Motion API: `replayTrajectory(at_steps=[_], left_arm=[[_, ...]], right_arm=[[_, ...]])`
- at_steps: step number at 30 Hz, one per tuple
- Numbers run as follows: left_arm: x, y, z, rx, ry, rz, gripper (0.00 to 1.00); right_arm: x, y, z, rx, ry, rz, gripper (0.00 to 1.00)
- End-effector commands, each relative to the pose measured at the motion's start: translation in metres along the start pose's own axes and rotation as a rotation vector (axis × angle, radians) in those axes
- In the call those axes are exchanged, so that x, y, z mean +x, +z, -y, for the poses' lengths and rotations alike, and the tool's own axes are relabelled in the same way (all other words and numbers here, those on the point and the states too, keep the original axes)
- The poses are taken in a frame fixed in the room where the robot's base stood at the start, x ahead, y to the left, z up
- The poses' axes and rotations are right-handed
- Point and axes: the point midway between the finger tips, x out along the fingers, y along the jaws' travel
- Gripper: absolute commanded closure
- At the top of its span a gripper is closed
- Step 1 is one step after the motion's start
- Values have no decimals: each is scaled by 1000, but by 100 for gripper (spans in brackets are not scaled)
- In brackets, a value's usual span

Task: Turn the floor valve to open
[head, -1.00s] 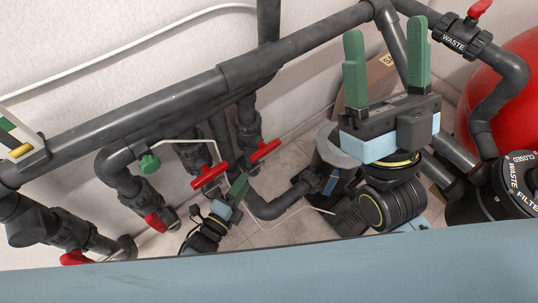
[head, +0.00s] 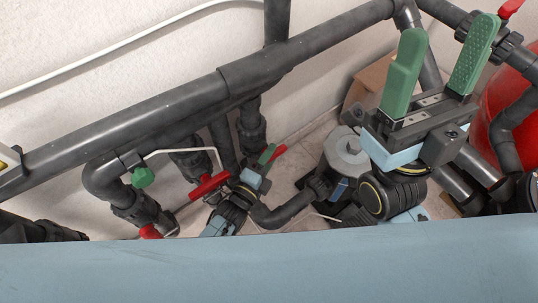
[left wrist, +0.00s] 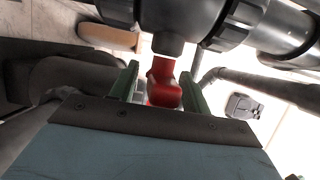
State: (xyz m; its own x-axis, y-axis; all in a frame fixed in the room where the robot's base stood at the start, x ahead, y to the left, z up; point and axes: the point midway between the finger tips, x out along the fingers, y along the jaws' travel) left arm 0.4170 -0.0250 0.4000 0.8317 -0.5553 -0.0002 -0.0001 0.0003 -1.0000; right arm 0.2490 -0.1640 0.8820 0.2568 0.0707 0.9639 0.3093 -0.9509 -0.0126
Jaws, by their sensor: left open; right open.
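My left gripper (head: 270,153) is low among the pipes, at a red valve handle (head: 279,152) that shows just beyond its green fingers. In the left wrist view, a red handle (left wrist: 163,88) under a dark pipe valve body lies between the two open green fingers (left wrist: 160,84); I cannot tell whether they touch it. Another red valve handle (head: 208,186) is left of my left gripper. Which handle belongs to the floor valve is not marked. My right gripper (head: 450,28) is open and empty, fingers up, at the right.
A thick dark pipe (head: 130,115) runs diagonally along the white wall above the left gripper. A green knob (head: 143,177) is at the left. A red tank (head: 505,85), a cardboard box (head: 369,82) and more pipes crowd the right side.

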Motion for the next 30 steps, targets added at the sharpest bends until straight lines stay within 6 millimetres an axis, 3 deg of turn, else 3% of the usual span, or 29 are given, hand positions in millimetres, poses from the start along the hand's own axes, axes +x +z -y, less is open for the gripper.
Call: replayTrajectory(at_steps=[3,13,30], left_arm=[[0,0,0,0,0,0,54],[0,0,0,0,0,0,97],[3,1,-4,-63,-146,-2,97]], right_arm=[[0,0,0,0,0,0,34],[0,0,0,0,0,1,34],[0,0,0,0,0,1,34]])
